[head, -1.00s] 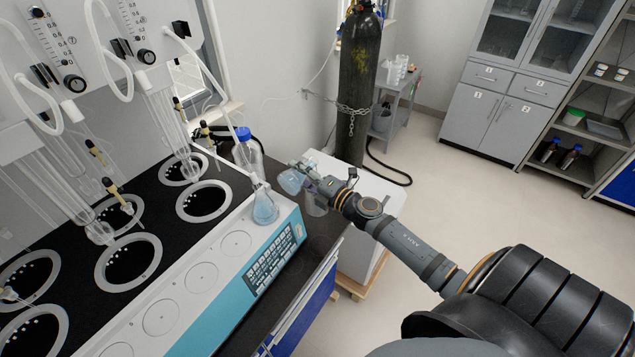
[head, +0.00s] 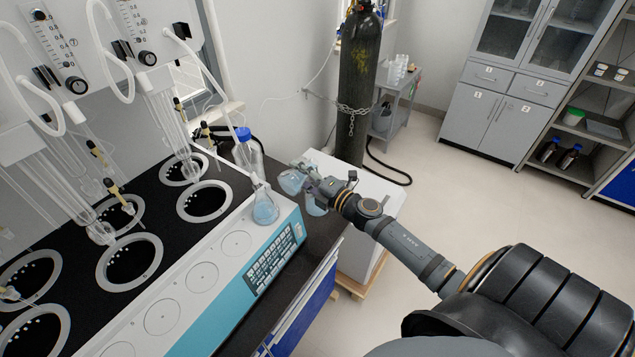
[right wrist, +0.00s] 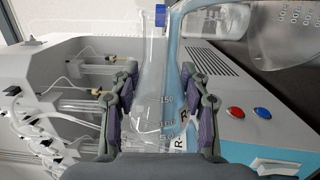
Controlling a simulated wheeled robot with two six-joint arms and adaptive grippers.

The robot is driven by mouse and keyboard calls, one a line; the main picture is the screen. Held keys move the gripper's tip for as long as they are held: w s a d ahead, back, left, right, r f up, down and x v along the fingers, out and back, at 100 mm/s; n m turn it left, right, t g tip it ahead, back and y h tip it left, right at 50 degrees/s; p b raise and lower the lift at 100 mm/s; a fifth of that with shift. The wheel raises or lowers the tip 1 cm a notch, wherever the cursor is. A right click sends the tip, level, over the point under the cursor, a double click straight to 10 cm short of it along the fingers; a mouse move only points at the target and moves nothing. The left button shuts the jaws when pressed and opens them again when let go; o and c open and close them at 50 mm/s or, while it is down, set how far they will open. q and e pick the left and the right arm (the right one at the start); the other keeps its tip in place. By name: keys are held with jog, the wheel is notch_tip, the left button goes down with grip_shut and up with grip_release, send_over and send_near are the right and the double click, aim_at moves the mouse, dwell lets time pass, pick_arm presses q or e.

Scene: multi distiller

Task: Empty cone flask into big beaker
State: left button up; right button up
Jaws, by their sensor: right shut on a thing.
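My right gripper (head: 307,172) is shut on a cone flask (head: 291,182) with pale blue liquid in it. The flask is tilted and held in the air beside the blue-fronted machine. A clear beaker (head: 316,206) stands just below the gripper and flask, partly hidden by them, and blue liquid shows in it. In the right wrist view the clear, graduated held flask (right wrist: 160,122) is between the two fingers. Another cone flask (head: 265,207) with blue liquid stands upright on the machine's edge. My left gripper is not in view.
The distiller (head: 150,215) with round wells and glass tubes fills the left. A blue-capped bottle (head: 246,153) stands behind the upright flask. A chained gas cylinder (head: 357,90) stands beyond. The floor at right is clear.

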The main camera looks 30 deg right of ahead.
jog(key=shift+w, duration=0.1)
dwell(0.4)
jog(key=shift+d+f+m+p, duration=0.2)
jog(key=shift+f+m+p, duration=0.15)
jog(key=shift+m, duration=0.45)
jog(key=shift+d+f+m+p, duration=0.2)
jog(key=shift+m+p, duration=0.15)
jog(key=shift+m, duration=0.45)
dwell(1.7)
